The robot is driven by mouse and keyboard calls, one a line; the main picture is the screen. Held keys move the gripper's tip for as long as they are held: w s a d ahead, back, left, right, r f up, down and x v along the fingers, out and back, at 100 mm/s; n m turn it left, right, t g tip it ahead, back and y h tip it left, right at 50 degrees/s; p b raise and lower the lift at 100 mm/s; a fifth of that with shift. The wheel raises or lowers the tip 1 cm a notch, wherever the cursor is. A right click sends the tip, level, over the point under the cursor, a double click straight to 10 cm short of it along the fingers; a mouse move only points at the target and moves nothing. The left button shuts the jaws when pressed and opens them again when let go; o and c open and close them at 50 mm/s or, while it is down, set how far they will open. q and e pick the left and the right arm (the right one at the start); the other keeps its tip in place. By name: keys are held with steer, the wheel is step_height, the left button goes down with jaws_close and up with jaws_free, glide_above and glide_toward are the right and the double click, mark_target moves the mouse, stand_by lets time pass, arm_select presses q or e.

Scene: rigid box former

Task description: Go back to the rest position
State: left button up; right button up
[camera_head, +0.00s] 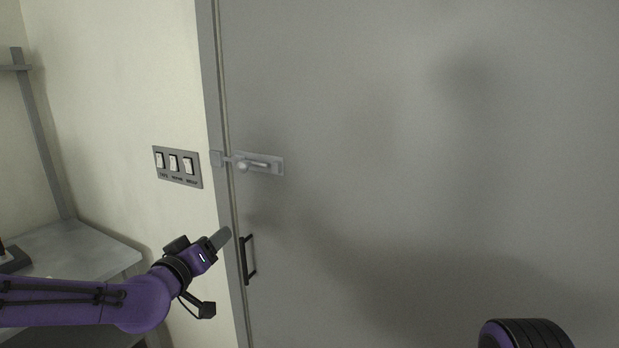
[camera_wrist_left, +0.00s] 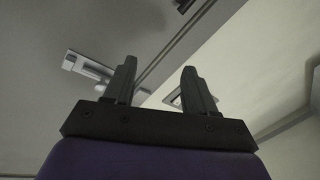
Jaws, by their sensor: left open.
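My left gripper (camera_head: 222,238) is in front of the door frame, below the switch panel and just left of the black door handle (camera_head: 249,259). In the left wrist view its two fingers (camera_wrist_left: 158,85) stand apart with nothing between them. My right gripper does not show; only a dark, rounded part of my right arm is at the lower right of the head view. The grey door (camera_head: 420,120) fills the right of the head view and looks closed. A slide bolt (camera_head: 262,163) is mounted on the door and reaches across to the frame; it also shows in the left wrist view (camera_wrist_left: 88,67).
A panel with three switches (camera_head: 178,166) is on the pale wall left of the door frame (camera_head: 213,110). A grey table (camera_head: 85,243) with a post stands at the left, near my left arm. The space before the door's middle looks free.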

arm_select(q)
steer(key=s+a+f+n+g+y, duration=0.15)
steer(key=s+f, duration=0.25)
steer(key=f, duration=0.6)
steer(key=s+a+f+n+g+y, duration=0.1)
steer(key=s+f+n+g+y, duration=0.3)
steer(key=f, duration=0.6)
steer(key=s+a+f+m+g+h, duration=0.1)
steer(key=s+a+f, duration=0.1)
steer(key=s+f, duration=0.5)
steer(key=s+a+f+g+y, duration=0.1)
steer(key=s+f+g, duration=0.2)
steer(key=s+f, duration=0.6)
steer(key=s+a+f+m+g+y, duration=0.1)
steer(key=s+f+g, duration=0.3)
steer(key=s+f, duration=0.5)
steer(key=s+a, duration=0.1)
steer(key=s, duration=0.5)
steer(key=shift+a+m, duration=0.1)
steer(key=shift+m, duration=0.15)
